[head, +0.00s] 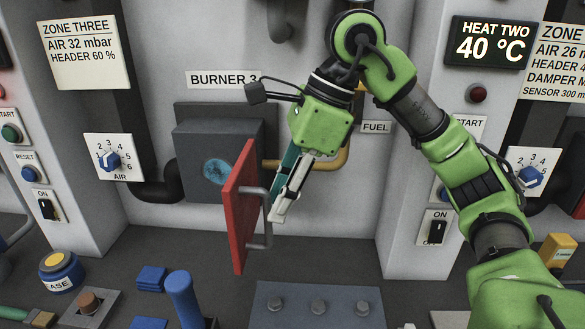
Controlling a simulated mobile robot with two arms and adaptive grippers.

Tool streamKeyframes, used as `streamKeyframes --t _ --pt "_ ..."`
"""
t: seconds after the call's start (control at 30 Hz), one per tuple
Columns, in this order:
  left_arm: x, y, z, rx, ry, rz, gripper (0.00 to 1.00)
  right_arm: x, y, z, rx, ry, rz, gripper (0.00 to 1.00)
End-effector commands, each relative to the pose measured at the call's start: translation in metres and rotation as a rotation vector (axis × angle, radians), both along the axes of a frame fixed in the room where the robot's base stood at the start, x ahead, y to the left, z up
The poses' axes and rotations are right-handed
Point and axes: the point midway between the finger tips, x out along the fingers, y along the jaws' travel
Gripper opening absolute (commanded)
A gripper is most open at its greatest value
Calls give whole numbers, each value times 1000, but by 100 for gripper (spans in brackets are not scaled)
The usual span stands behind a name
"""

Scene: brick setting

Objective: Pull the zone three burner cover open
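The burner cover, a red panel (244,207), stands swung out from the dark grey burner box (190,148) under the BURNER 3 label (223,79). A round blue port (216,171) shows on the box's uncovered face. The cover's grey bar handle (267,225) is on its right side. My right gripper (279,208) points down, with its fingertips close beside the handle's upper part. The fingers overlap in this view, so I cannot tell whether they hold the handle or how far apart they are. My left gripper is not in view.
A yellow fuel pipe (348,150) runs behind my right gripper. A white dial panel (109,158) is at left and another dial (530,178) at right.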

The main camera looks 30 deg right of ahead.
Motion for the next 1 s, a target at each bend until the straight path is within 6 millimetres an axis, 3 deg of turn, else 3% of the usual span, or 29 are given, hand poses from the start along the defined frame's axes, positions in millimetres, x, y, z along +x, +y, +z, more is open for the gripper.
streamKeyframes --t 0.03,0.2,0.4,1.0 --pt "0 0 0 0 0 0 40 -1 -4 14 3 -5 0 26" --pt "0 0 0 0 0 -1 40 -7 -16 44 1 -5 -3 26" --pt "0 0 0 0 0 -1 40 -10 -22 60 0 -2 -1 26" --pt "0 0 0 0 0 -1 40 -12 -25 65 0 0 -1 26"
